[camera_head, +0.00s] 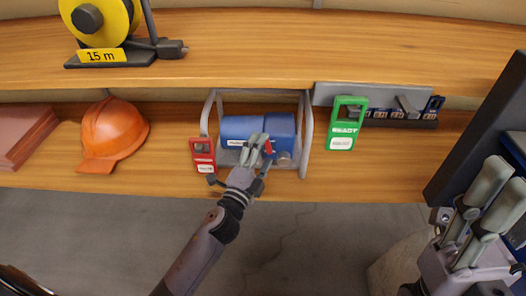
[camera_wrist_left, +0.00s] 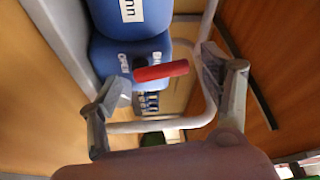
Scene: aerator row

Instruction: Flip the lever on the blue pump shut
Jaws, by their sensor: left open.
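The blue pump (camera_head: 242,128) sits on the lower shelf inside a grey tube frame. It also shows in the left wrist view (camera_wrist_left: 115,59), with printed lettering. Its red lever (camera_head: 268,147) sticks out at the front and lies nearly level across the left wrist view (camera_wrist_left: 163,71). My left gripper (camera_head: 258,148) is open in front of the pump. In the left wrist view my left gripper (camera_wrist_left: 162,76) has one finger on each side of the lever, with gaps visible. My right gripper (camera_head: 504,176) is at the right edge, apart from the shelf, its fingers apart and empty.
A grey tube frame (camera_head: 307,133) surrounds the pump. A red tag (camera_head: 203,154) is left of it, and a green tag (camera_head: 346,123) is right. An orange helmet (camera_head: 114,132) lies farther left. A yellow reel (camera_head: 101,18) stands on the upper shelf. A dark cabinet (camera_head: 478,125) is at right.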

